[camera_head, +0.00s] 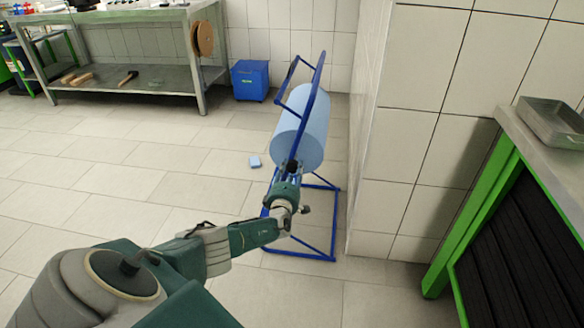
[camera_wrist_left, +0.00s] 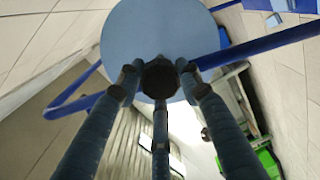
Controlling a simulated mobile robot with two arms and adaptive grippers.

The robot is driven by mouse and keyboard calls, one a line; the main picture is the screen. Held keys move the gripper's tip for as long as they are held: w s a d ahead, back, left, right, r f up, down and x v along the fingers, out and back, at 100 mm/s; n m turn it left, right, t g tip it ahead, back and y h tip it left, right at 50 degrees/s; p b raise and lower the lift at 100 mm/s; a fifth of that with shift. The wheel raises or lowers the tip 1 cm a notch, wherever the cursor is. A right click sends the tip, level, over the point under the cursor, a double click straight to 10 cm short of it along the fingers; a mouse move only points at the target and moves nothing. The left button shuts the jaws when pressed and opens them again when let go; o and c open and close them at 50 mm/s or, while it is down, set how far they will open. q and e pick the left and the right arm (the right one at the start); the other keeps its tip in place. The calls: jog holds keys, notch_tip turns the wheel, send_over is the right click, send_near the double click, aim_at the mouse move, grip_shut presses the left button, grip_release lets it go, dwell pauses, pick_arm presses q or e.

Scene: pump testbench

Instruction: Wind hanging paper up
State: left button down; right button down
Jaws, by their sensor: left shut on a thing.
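A light blue paper roll (camera_head: 308,122) sits on a dark blue metal stand (camera_head: 334,225) beside the tiled wall. My left gripper (camera_head: 291,172) is at the near end of the roll. In the left wrist view its three fingers (camera_wrist_left: 160,85) are closed around a dark round knob (camera_wrist_left: 159,77) in front of the roll's blue end face (camera_wrist_left: 150,30). Parts of the knob are hidden by the fingers. I cannot make out a loose hanging sheet in either view. My right gripper is not in view.
A small blue object (camera_head: 255,161) lies on the floor left of the stand. A blue bin (camera_head: 250,82) stands behind it, near a metal workbench (camera_head: 150,77). At right, a green-framed bench (camera_head: 478,215) carries a metal tray (camera_head: 552,123). The left floor is mostly clear.

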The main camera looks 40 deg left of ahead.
pick_arm(q)
jog(key=shift+m, duration=0.8)
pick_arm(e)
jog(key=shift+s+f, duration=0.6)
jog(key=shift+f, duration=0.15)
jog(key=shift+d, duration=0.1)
pick_arm(q)
jog(key=c, duration=1.2)
grip_release()
jog(key=shift+o, duration=0.2)
jog(key=shift+s, duration=0.1)
jog(key=shift+s+d+f, duration=0.15)
jog(key=shift+s+d, duration=0.2)
jog(key=shift+s, duration=0.1)
jog(key=v, duration=1)
jog(key=shift+s, duration=0.35)
jog(key=shift+d, duration=0.15)
